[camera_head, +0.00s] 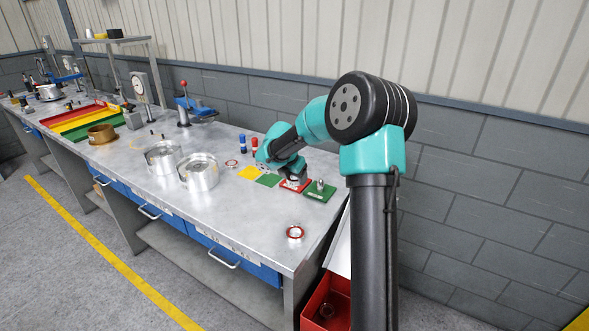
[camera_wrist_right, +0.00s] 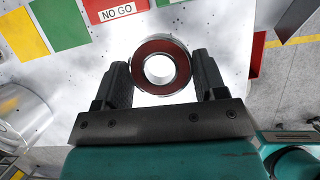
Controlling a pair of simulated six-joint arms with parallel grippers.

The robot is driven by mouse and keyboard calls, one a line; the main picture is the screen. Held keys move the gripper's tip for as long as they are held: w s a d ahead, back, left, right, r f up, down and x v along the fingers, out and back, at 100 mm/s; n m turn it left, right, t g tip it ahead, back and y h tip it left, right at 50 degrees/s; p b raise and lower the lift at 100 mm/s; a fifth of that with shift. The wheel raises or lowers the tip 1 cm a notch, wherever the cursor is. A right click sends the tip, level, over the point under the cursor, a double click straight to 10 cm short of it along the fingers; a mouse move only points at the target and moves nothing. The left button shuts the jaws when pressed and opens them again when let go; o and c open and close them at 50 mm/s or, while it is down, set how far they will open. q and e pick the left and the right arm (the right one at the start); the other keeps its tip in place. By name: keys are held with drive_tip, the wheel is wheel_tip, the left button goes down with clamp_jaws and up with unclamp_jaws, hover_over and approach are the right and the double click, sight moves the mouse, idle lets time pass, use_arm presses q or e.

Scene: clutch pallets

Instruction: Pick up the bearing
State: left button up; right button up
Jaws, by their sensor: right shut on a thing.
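My right gripper (camera_wrist_right: 160,85) is shut on a bearing (camera_wrist_right: 178,48), a silver ring with a dark red face and an open centre. One finger is on each side of it. In the head view my right gripper (camera_head: 292,181) is low over the red card (camera_head: 304,190); how far the held bearing is above the table is hard to tell. Another red-faced bearing (camera_head: 295,232) lies flat near the table's front right, and a similar one (camera_head: 231,163) lies beside the round metal housings. My left gripper is not in view.
The red card reads NO GO in the wrist view (camera_wrist_right: 115,11). A green card (camera_head: 318,195) with a metal plug stands to its right. Two round metal housings (camera_head: 198,178) stand to the left. A red bin (camera_head: 316,312) is below the table's right end. The front right tabletop is mostly clear.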

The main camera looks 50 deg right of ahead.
drive_tip(key=s+a, duration=0.2)
drive_tip(key=a, duration=0.1)
drive_tip(key=shift+s+r, duration=0.2)
drive_tip(key=shift+s, duration=0.05)
idle(0.4)
